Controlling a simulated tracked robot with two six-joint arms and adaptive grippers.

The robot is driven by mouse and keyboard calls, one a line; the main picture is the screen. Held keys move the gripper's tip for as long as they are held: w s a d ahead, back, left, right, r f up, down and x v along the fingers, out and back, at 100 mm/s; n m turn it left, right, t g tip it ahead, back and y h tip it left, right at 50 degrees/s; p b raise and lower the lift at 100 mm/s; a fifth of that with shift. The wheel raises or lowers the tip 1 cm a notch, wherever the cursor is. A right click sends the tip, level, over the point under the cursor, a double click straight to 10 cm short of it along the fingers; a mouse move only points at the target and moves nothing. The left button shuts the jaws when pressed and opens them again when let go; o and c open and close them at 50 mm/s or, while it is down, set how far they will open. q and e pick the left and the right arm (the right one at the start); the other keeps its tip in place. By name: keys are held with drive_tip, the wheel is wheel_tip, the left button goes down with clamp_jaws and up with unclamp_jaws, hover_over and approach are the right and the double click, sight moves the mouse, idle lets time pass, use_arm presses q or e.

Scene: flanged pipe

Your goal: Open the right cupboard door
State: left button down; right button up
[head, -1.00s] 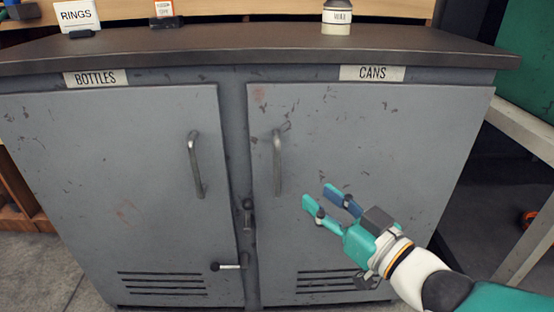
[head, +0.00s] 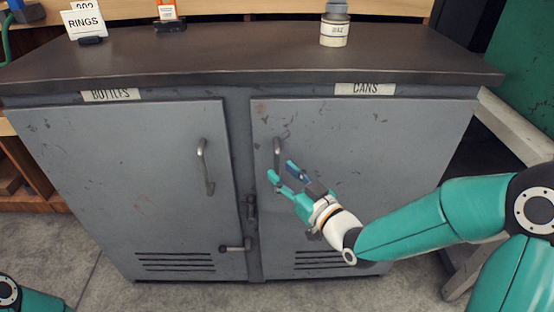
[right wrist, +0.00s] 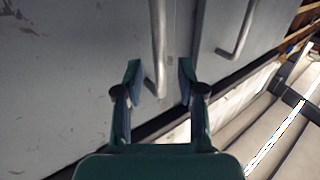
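The right cupboard door (head: 370,190), grey and scuffed under the CANS label (head: 365,89), looks shut. Its upright metal bar handle (head: 277,152) is near the door's left edge. My right gripper (head: 281,171) is open at the lower part of this handle. In the right wrist view the handle (right wrist: 158,45) runs down into the gap between the open fingers (right wrist: 159,78); I cannot tell whether they touch it. My left gripper is out of view.
The left door (head: 140,185) has its own bar handle (head: 205,167). A small latch (head: 251,207) and a lever (head: 235,246) sit near the middle post. A labelled jar (head: 334,28) and a RINGS sign (head: 84,24) stand on the worktop (head: 220,60). Floor (head: 180,293) shows in front.

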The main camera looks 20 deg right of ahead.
sight(279, 170)
drive_tip(key=shift+x, duration=1.5)
clamp_jaws()
